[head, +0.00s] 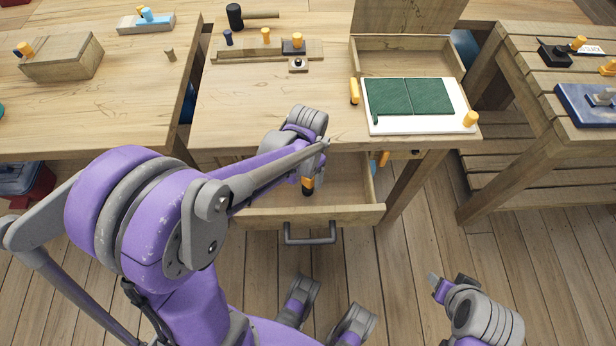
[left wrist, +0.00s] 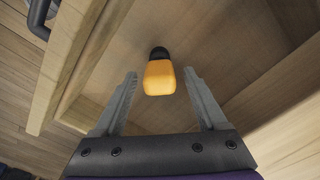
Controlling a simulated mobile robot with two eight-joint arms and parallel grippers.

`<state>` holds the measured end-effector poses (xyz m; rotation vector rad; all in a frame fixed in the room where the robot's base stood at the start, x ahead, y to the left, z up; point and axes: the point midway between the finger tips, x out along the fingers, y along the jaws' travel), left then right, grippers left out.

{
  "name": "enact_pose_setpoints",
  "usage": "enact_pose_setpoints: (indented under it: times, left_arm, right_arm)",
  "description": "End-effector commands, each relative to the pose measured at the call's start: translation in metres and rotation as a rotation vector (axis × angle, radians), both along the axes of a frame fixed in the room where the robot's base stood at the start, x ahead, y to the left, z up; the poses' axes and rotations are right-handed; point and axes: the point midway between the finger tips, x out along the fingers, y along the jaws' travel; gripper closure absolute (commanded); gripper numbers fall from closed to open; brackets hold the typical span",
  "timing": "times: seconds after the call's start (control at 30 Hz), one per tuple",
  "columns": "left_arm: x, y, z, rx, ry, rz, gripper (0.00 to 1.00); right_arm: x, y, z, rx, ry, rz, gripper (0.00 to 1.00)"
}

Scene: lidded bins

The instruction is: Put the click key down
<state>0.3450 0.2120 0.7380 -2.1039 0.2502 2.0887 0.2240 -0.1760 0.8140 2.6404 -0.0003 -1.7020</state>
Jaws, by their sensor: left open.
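The orange-and-black piece that I take to be the click key (head: 308,186) is in the open drawer (head: 345,185) under the middle table. In the left wrist view the key (left wrist: 159,77) shows its orange end toward me and its black end away, over the drawer's wooden floor. My left gripper (left wrist: 160,92) is open, with one finger on each side of the key and a gap on both sides. In the head view my left arm mostly hides this gripper. My right gripper (head: 450,284) is low at the right, above the floor, away from the drawer.
The drawer front has a dark handle (head: 310,238). On the table above are a white board with green panels (head: 415,97), a wooden rack (head: 262,52) and a black mallet (head: 236,17). A wooden box (head: 62,62) is on the left table. A slatted table stands right.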

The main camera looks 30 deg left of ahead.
Motion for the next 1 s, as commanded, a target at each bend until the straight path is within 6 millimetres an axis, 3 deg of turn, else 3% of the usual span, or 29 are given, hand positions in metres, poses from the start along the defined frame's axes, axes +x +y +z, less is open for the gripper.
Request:
enact_pose_setpoints:
  times: [0.3, 0.63, 1.0]
  left_arm:
    - [-0.001, 0.000, 0.071, 0.000, -0.001, 0.000, 0.26]
    - [-0.008, -0.002, 0.103, 0.001, -0.018, 0.009, 0.26]
    - [-0.089, -0.027, 0.109, -0.015, -0.293, 0.159, 0.26]
  right_arm:
    - [0.001, 0.000, 0.017, 0.000, -0.005, 0.000, 0.48]
    - [0.001, 0.000, 0.022, 0.000, -0.007, 0.000, 0.48]
    - [0.001, 0.000, 0.021, 0.000, -0.007, 0.000, 0.48]
